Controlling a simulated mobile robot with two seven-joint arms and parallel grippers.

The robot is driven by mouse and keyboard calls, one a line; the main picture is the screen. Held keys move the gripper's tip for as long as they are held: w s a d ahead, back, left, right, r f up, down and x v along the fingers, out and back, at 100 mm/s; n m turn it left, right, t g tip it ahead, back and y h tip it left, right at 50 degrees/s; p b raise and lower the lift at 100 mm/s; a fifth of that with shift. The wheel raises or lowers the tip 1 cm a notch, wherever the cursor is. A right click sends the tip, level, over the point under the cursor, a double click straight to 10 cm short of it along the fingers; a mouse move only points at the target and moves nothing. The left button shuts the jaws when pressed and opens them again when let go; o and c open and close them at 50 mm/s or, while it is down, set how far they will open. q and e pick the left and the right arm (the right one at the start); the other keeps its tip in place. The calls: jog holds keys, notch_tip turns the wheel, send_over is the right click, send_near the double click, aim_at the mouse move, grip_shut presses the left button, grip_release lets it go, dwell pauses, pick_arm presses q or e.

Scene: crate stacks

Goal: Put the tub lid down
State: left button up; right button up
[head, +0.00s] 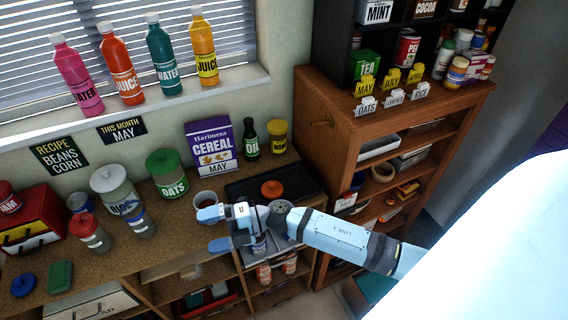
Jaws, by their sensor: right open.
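My right gripper (212,230) reaches in from the right above the front of the wooden counter. Its blue fingers point left and stand apart, with nothing seen between them. I cannot tell which lid is the tub lid. A round blue lid (23,285) and a green rectangular lid (60,276) lie flat at the counter's left front, well left of the gripper. An orange-red round lid-like piece (272,188) sits on the black tray or hob (296,180) behind my arm. The oats tub (167,176) has a green lid on, and the rice tub (115,190) a pale one. My left gripper is not in view.
A cereal box (212,148), an oil bottle (250,139) and a yellow jar (276,136) stand at the back. A white cup (205,200) is just behind the gripper. A red bread-box-like case (32,220) stands left. A wooden shelf unit (398,115) rises on the right.

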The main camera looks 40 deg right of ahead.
jog(key=s+d+f+m+t+h, duration=0.2)
jog(key=s+d+f+m+h, duration=0.2)
jog(key=m, duration=0.9)
jog(key=s+d+f+m+t+h, duration=0.2)
jog(key=s+d+f+m+h, duration=0.2)
jog(key=s+f+m+h, duration=0.5)
jog(key=s+m, duration=0.3)
jog(key=m, duration=0.1)
jog(key=shift+d+f+h, duration=0.2)
jog(key=shift+f+h, duration=0.05)
jog(key=shift+h, duration=0.05)
